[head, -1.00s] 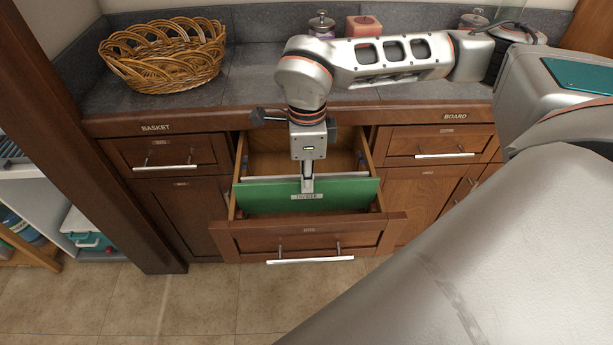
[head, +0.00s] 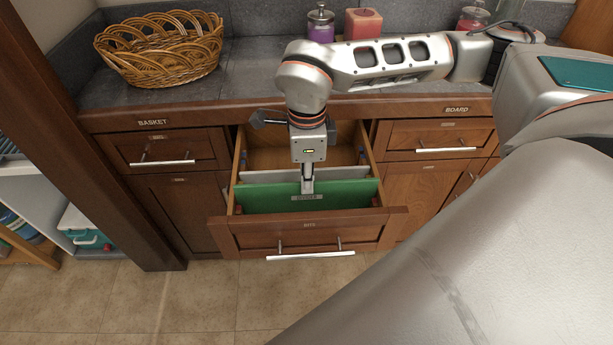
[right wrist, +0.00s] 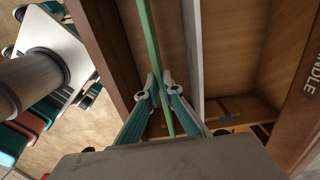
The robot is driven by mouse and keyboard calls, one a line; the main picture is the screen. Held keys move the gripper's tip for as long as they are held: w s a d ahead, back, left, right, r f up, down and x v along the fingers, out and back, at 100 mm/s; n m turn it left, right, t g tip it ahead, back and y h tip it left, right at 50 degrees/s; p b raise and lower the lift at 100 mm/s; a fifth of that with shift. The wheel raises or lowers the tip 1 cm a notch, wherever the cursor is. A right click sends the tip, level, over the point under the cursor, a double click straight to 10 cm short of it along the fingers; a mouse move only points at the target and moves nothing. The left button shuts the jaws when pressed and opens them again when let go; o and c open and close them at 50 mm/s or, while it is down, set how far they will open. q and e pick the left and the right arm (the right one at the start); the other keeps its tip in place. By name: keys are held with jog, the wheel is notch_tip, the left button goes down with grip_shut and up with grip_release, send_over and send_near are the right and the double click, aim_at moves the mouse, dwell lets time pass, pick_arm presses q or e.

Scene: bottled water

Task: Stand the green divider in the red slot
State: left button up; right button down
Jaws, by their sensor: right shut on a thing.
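The green divider (head: 345,193) is an upright panel with a small label, spanning the open drawer crosswise just behind its front. My right gripper (head: 307,187) points down and is shut on the middle of its top edge. In the right wrist view the fingertips (right wrist: 153,95) pinch the thin green divider (right wrist: 150,45) from both sides. Small red marks of the red slot (head: 376,201) show at the drawer's side, near the divider's right end. The divider's lower edge is hidden by the drawer front, so I cannot tell whether it is seated. My left gripper is out of view.
The open drawer (head: 309,228) also holds a pale divider (head: 262,175) standing behind the green one. Blue marks (head: 243,160) are farther back on its sides. A wicker basket (head: 163,50), a purple jar (head: 320,25) and a pink candle (head: 362,24) stand on the counter.

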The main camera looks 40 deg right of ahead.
aim_at(307, 210)
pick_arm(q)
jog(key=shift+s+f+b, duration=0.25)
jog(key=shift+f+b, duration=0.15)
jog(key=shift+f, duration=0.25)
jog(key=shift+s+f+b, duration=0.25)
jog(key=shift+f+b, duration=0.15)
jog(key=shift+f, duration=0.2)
pick_arm(e)
jog(key=shift+f, duration=1.9)
jog(key=c, duration=2.2)
grip_release()
jog(key=shift+o, duration=0.2)
jog(key=shift+r, duration=0.15)
notch_tip(307, 210, up, 12)
jog(key=shift+f, duration=0.1)
jog(key=shift+f, duration=0.1)
